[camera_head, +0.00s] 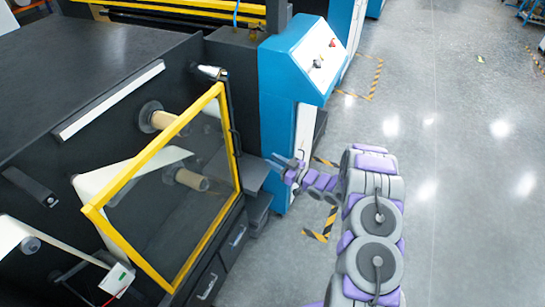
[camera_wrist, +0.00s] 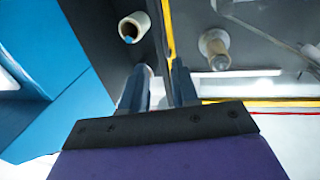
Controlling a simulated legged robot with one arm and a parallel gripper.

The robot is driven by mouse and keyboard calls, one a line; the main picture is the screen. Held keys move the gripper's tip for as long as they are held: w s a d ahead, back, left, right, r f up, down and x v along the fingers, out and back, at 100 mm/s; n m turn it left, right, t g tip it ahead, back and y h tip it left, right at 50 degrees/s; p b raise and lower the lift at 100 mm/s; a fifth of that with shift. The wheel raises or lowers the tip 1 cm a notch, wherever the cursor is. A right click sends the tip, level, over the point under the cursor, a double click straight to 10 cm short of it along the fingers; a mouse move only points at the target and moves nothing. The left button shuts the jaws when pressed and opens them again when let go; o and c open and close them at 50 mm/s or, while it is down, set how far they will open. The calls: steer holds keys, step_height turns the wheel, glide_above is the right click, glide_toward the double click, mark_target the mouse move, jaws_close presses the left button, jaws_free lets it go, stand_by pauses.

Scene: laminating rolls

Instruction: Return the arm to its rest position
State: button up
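My arm (camera_head: 372,225) reaches up from the bottom of the head view and bends left at its far end. My gripper (camera_head: 278,161) is beside the machine, near the right edge of the yellow-framed guard (camera_head: 163,150). In the wrist view, the two fingers of my gripper (camera_wrist: 160,68) stand apart with a gap between them. Nothing is held in the gap, so the gripper is open and empty.
The black laminating machine (camera_head: 85,70) fills the left, with cardboard cores (camera_head: 192,180) behind the guard. A blue control cabinet (camera_head: 278,90) stands close behind my gripper. Clear grey floor (camera_head: 460,190) lies to the right of my arm.

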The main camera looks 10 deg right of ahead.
steer(key=shift+w, duration=0.1)
steer(key=w+d+r+m+g+h+b, duration=0.1)
steer(key=w+d+r+m+g+h, duration=0.15)
steer(key=d+r+h, duration=0.45)
steer(key=s+d+r+m+g+h+b, duration=0.1)
steer(key=s+d+r+m+g+h, duration=0.15)
steer(key=s+r+h, duration=0.5)
steer(key=s+a+r+m+g+y, duration=0.1)
steer(key=s+a+r+g, duration=0.1)
steer(key=s, duration=1.3)
steer(key=s+a+r+m+g+b, duration=0.1)
steer(key=s+a+g, duration=0.4)
steer(key=s, duration=1.1)
steer(key=s+a+r+m+g+y+b, duration=0.1)
steer(key=s+a+r+g, duration=0.2)
steer(key=s, duration=1.2)
steer(key=a, duration=0.3)
steer(key=shift+s+a+y, duration=0.2)
steer(key=shift+s+y, duration=0.05)
steer(key=shift+y, duration=0.1)
